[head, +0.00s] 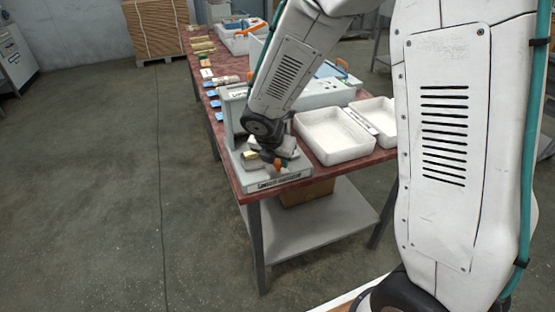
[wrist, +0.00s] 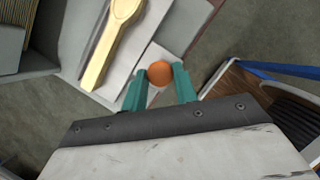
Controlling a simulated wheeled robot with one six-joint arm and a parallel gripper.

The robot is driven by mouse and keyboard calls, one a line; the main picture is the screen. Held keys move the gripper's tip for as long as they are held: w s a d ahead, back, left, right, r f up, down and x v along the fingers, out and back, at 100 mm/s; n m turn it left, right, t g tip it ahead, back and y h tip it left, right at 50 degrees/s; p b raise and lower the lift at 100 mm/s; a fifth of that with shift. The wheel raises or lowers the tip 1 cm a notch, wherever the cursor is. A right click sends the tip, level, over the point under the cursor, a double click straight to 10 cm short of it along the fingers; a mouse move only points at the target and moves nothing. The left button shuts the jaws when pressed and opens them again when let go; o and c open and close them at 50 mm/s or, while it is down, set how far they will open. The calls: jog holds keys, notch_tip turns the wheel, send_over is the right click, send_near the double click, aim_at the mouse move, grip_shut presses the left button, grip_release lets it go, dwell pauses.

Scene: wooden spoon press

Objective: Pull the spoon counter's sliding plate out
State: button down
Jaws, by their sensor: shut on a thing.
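The spoon counter (head: 235,108) is a grey machine at the near end of the red-brown table. Its low base (head: 262,184) sits at the table's near edge. In the wrist view, a pale wooden spoon (wrist: 112,42) lies on a light grey plate (wrist: 142,53). An orange round knob (wrist: 160,73) is at that plate's near end; it also shows orange in the head view (head: 278,164). My gripper (wrist: 159,80) has its teal fingers on both sides of the knob and is shut on it. My wrist partly hides the plate in the head view.
Two white trays (head: 306,128) stand right of the counter. Blue cards (head: 213,93) and small wooden stacks line the table's left edge. A cardboard box (head: 306,193) sits beneath, on the lower shelf (head: 310,225). The floor left of the table is clear.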

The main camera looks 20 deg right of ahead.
jog(key=shift+s+f, duration=0.1)
jog(key=shift+s, duration=0.1)
jog(key=c, duration=1.1)
grip_release()
jog(key=v, duration=0.8)
jog(key=shift+d, duration=0.1)
